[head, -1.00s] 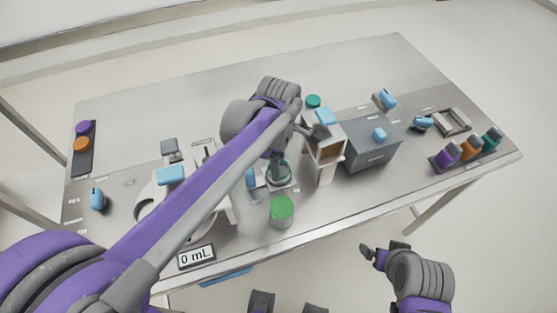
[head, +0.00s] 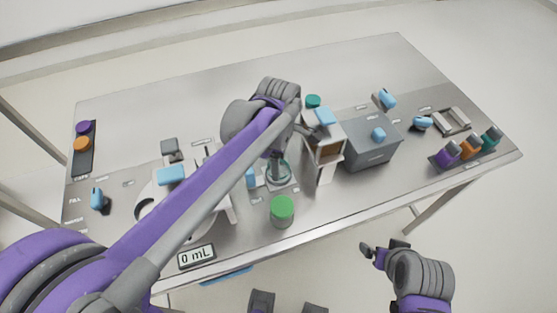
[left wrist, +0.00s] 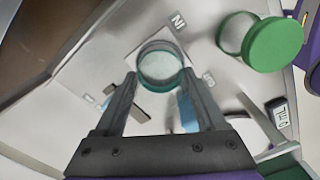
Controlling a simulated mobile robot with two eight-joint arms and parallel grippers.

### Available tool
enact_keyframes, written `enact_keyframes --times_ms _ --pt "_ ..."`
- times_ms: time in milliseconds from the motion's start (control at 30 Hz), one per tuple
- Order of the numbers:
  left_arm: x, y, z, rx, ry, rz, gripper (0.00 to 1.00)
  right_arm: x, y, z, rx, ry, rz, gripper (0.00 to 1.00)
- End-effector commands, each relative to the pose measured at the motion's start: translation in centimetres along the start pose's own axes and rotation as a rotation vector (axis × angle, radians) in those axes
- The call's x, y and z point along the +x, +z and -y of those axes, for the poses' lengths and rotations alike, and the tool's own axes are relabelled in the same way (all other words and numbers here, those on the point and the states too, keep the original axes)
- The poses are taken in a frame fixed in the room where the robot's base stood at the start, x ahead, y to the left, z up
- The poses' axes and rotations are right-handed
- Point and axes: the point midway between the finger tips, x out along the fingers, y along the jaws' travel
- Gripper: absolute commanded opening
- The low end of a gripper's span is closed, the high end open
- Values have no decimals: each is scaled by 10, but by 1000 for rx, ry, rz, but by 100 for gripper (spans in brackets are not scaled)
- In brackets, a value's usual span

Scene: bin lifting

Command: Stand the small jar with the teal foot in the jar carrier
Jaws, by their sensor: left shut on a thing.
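The small glass jar with the teal foot (left wrist: 160,62) is between the two fingers of my left gripper (left wrist: 159,80) in the left wrist view. In the head view the jar (head: 286,175) is partly hidden by my left gripper (head: 277,163). The jar is over a pale square plate beside the "IN" label; I cannot tell whether it touches the plate. A grey open frame (head: 453,121) at the far right of the table may be the jar carrier; I cannot be sure. My right gripper (head: 384,250) is off the table's front edge, its jaws unclear.
A green-lidded jar (head: 282,210) stands just in front of the held jar. A white stand (head: 325,150) and a grey box (head: 370,148) are to its right.

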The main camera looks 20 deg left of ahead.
Motion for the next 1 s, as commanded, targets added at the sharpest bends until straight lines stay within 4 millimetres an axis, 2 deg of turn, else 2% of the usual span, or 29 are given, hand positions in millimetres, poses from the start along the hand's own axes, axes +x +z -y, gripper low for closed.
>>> enact_keyframes --times_ms 1000 --pt "10 0 0 0 0 0 13 5 4 0 0 0 3 96"
